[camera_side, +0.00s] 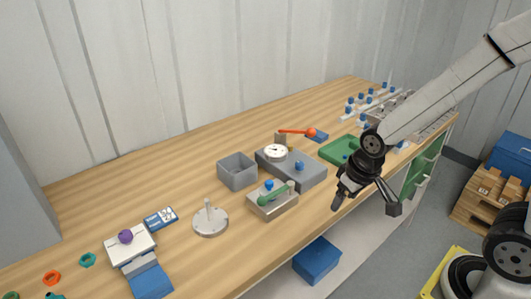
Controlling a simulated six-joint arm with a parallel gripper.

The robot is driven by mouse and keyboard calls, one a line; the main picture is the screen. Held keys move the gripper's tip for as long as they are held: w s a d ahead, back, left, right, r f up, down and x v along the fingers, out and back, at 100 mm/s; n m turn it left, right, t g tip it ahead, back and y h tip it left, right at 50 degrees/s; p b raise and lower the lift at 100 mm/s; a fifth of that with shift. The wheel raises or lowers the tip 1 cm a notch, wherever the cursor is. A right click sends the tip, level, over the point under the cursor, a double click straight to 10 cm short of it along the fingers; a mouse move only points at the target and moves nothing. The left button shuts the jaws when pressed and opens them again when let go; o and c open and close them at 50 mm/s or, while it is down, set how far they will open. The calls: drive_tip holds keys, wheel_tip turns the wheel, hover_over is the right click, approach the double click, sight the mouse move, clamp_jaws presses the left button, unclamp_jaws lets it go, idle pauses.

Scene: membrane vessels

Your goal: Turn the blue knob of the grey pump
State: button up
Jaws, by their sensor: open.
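A dark grey box (312,180) stands mid-table, with a round white gauge (275,153) and a blue knob (299,166) on its top; it looks like the grey pump. In front of it is a lighter grey block (271,207) with a green handle (276,195) and another blue knob (269,185). The angle the knobs are turned to is too small to tell. My gripper (366,204) is open and empty, pointing down near the table's front edge. It is to the right of both blue knobs and touches neither.
A grey open bin (238,172) stands left of the dark grey box. A white disc with a post (210,221) is nearer the front. A green tray (337,150) lies behind my gripper, with an orange-red-handled part (311,132) farther back. Bare table lies along the back left.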

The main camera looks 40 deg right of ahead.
drive_tip(key=w+d+m+h, duration=0.1)
drive_tip(key=w+d+m, duration=0.25)
drive_tip(key=w, duration=0.75)
drive_tip(key=m+t+h, duration=0.1)
drive_tip(key=m, duration=0.2)
approach(300, 163)
drive_tip(key=shift+w+f, duration=0.2)
drive_tip(key=shift+f, duration=0.5)
drive_tip(key=shift+f, duration=0.15)
drive_tip(key=shift+x, duration=3.75)
drive_tip(key=shift+d, duration=0.15)
clamp_jaws()
